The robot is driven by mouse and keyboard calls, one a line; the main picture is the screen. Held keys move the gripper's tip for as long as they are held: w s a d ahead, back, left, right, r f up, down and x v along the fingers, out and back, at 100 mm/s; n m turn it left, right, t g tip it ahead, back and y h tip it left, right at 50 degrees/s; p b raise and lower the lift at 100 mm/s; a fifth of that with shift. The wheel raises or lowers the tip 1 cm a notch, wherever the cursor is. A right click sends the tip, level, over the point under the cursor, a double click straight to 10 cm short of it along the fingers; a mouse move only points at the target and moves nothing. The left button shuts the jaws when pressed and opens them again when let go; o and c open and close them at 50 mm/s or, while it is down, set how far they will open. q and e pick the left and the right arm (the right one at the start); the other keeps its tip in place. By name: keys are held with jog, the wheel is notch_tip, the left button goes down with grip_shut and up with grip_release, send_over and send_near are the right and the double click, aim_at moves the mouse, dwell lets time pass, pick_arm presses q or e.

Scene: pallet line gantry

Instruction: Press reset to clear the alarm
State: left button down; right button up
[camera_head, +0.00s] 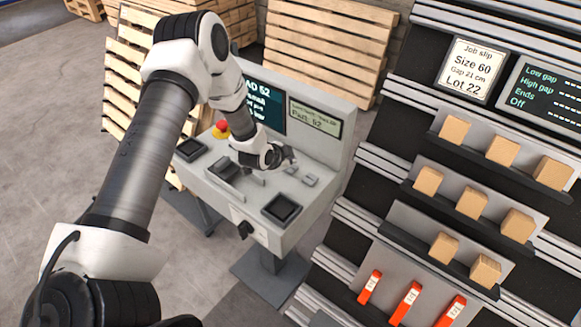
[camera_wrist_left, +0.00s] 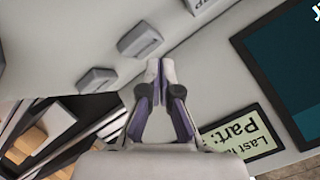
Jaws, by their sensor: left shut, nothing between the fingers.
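The control console (camera_head: 225,195) stands in the middle of the head view, with a sloping grey top. My left gripper (camera_head: 290,157) is over its back part, near the upright screen panel. In the left wrist view the gripper (camera_wrist_left: 160,66) is shut and empty, fingertips together. Two small grey raised buttons, one nearer (camera_wrist_left: 140,41) and one farther (camera_wrist_left: 96,80), lie beside the fingertips, apart from them in the picture. They also show in the head view just right of the gripper. Their markings are not legible, so I cannot tell which is reset. My right gripper is out of view.
A red emergency knob (camera_head: 221,127) sits at the console's back left. A dark screen (camera_head: 265,105) and a pale display (camera_head: 314,117) stand behind the gripper. A rack (camera_head: 450,190) with boxes stands close on the right. Wooden pallets (camera_head: 325,45) lean behind.

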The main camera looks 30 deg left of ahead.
pick_arm(q)
jog(key=shift+f, duration=0.15)
jog(key=shift+f, duration=0.3)
jog(key=shift+f+b, duration=0.45)
jog(key=shift+b, duration=0.05)
dwell(0.5)
jog(key=shift+r, duration=0.15)
jog(key=shift+r+p, duration=0.8)
jog(key=shift+p, duration=0.05)
jog(key=shift+r, duration=0.1)
notch_tip(320, 180, up, 5)
jog(key=p, duration=0.4)
